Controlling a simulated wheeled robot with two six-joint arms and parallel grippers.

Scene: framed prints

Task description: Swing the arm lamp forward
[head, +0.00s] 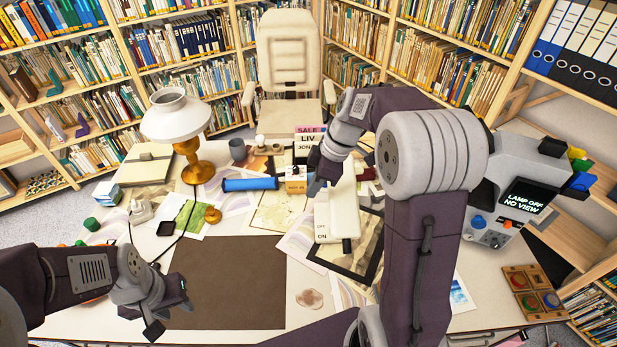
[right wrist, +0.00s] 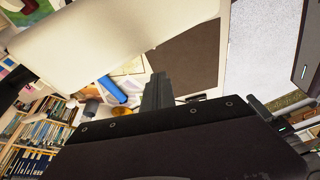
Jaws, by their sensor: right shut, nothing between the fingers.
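A cream, bar-shaped head (head: 340,212), apparently the arm lamp's, hangs over the prints right of the desk's middle. Its front carries small lettering, and its support is hidden behind my right arm. A broad pale surface (right wrist: 120,38), probably the same head, fills the upper left of the right wrist view. My right gripper (head: 318,176) is shut and empty beside the head's far left end; I cannot tell whether they touch. Its fingers (right wrist: 156,92) show together in the wrist view. My left gripper (head: 168,308) is open and empty above the desk's front left.
A brass table lamp (head: 175,118) with a white shade stands at the back left. A blue roll (head: 250,184) lies mid-desk, behind a bare brown mat (head: 232,275). A grey device (head: 525,180) reads "LAMP OFF NO VIEW". A chair (head: 290,60) and bookshelves stand behind.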

